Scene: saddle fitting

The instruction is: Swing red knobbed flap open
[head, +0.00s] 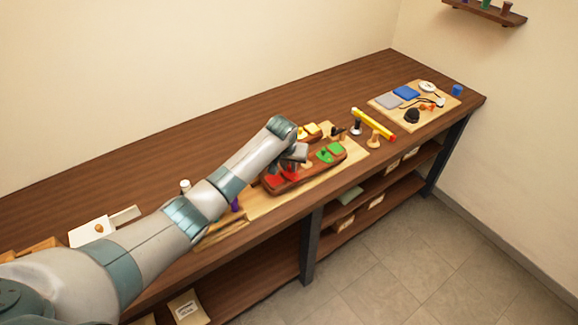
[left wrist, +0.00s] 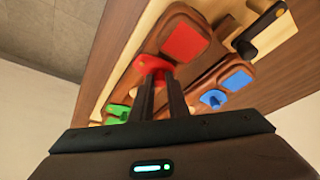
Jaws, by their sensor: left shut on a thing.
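The red flap (left wrist: 185,42) shows in the left wrist view as a flat red square on a brown wooden body (left wrist: 150,45). Its red knob (left wrist: 153,66) is at the tips of my left gripper (left wrist: 160,88). The two dark fingers are shut on the knob and hide part of it. In the head view the red flap (head: 274,181) is at the near left end of the wooden body, and my left gripper (head: 293,167) comes down over it from above. How far the flap is swung cannot be told. My right gripper is not in view.
A green flap (head: 336,148) with a green knob (head: 324,155) is on the same body. A blue flap (left wrist: 237,80) and blue knob (left wrist: 213,97) show beside it. A yellow bar (head: 374,124) and a board (head: 387,108) with small items lie further right. The bench's back strip is clear.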

